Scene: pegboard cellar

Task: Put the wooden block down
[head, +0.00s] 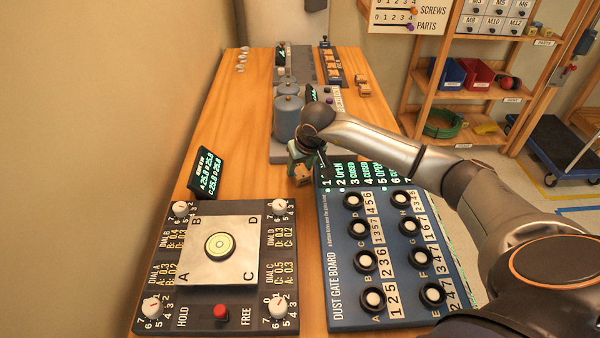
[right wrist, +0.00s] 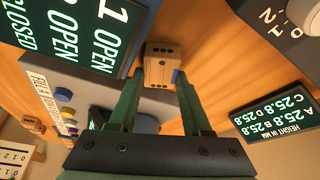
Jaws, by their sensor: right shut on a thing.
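The wooden block (head: 301,176) is small and light brown, and dark dots show on its faces in the right wrist view (right wrist: 160,66). My right gripper (head: 302,162) is shut on it, with green fingers on both sides of the block in the right wrist view (right wrist: 158,82). In the head view the block is over the wooden table, just left of the dust gate board's top edge. I cannot tell whether it touches the table. The gripper hides part of it. My left gripper is not in view.
The dust gate board (head: 345,262) stands to the right, the dial board (head: 190,312) nearer to the left, and a small height display (head: 207,173) behind it. Blue-grey canisters (head: 287,118) stand behind the gripper. Bare table (head: 255,165) lies left of the block.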

